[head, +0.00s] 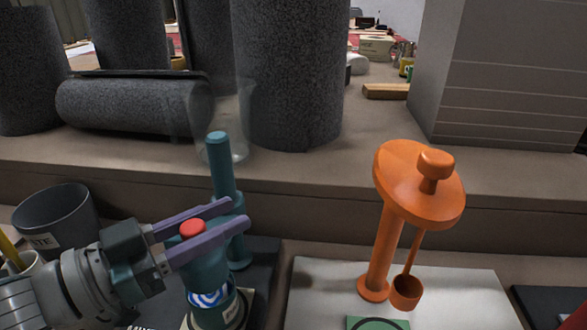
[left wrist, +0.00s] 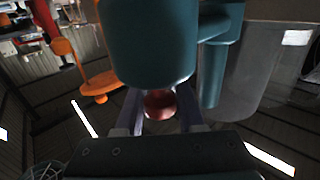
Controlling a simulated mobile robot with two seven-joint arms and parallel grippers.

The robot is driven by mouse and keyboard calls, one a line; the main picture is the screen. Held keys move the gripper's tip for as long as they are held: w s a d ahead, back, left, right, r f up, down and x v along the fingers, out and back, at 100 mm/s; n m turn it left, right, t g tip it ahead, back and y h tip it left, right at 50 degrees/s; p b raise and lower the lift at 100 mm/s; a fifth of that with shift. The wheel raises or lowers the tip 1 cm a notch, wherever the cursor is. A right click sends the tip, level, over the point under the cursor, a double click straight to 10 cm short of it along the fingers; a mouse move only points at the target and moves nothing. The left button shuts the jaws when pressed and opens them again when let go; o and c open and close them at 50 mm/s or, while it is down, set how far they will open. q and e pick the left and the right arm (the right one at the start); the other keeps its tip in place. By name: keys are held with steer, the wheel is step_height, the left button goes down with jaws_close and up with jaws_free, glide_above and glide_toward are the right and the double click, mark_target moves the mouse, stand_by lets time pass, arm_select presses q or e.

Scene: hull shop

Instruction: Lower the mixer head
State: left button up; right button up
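The mixer is teal, with an upright column (head: 222,175) and a rounded head (head: 207,272) carrying a red knob (head: 192,229) on top. My left gripper (head: 243,213) reaches in from the left with its two purple fingers on either side of the red knob. The left wrist view shows the knob (left wrist: 160,103) between the fingers, with a narrow gap on each side, and the teal head (left wrist: 148,45) beyond it. The fingers look open. The lower part of the head is partly hidden by the near finger. My right gripper is not in view.
An orange stand (head: 383,250) with a round top and small cup is at right on a pale plate (head: 460,300). A clear vessel (head: 222,125) stands on the ledge behind the mixer. A grey bin (head: 57,220) is at left. Dark rolls (head: 290,75) line the ledge.

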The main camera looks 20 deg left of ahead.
arm_select(q)
steer(key=o, duration=0.4)
steer(key=shift+f, duration=0.15)
steer(key=p+v, duration=0.1)
steer(key=v, duration=0.9)
